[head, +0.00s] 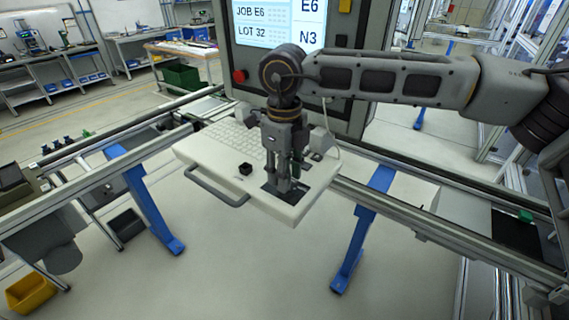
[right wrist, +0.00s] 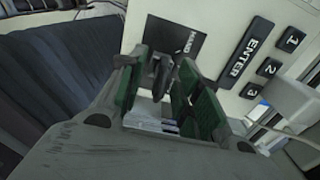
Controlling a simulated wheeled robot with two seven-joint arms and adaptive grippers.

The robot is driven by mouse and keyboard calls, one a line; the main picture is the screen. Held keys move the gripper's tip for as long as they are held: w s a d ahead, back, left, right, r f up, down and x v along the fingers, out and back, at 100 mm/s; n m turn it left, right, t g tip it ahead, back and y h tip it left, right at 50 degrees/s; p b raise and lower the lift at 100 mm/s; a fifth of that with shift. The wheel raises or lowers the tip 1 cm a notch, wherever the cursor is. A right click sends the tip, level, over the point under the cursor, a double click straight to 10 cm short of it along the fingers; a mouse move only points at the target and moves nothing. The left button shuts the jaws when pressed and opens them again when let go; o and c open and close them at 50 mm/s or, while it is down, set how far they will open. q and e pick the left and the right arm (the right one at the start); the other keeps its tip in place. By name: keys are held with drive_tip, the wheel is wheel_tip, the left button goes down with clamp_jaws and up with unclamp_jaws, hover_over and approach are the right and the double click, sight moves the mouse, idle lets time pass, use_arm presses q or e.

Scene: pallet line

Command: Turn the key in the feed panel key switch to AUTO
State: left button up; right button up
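The white feed panel (head: 190,152) stands below the screen, with a keyboard on top and a grey handle along its front. My right gripper (head: 284,188) points down over the panel's right end, at a dark plate. In the right wrist view, the dark switch plate (right wrist: 181,42) carries the word HAND; no AUTO label can be read. A dark key (right wrist: 161,68) stands at this plate between the green-padded fingers of my right gripper (right wrist: 165,92). The fingers look apart, with a gap around the key. The key's exact angle is hard to tell. My left gripper is out of view.
A black square knob (head: 245,169) sits on the panel left of my right gripper. The ENTER button (right wrist: 245,53) and numbered buttons lie close to the switch plate. The screen (head: 268,22) rises behind, with a red button (head: 239,76) beside it. Conveyor rails run on both sides.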

clamp_jaws()
idle(0.5)
drive_tip(key=shift+f+m+b, duration=0.1)
drive_tip(key=shift+m+b, duration=1.65)
drive_tip(key=shift+m, duration=0.15)
drive_tip(key=shift+m+b, duration=1.6)
drive_tip(key=shift+m, duration=0.6)
drive_tip(key=c, duration=0.6)
unclamp_jaws()
drive_tip(key=o, duration=0.6)
drive_tip(key=o, duration=0.5)
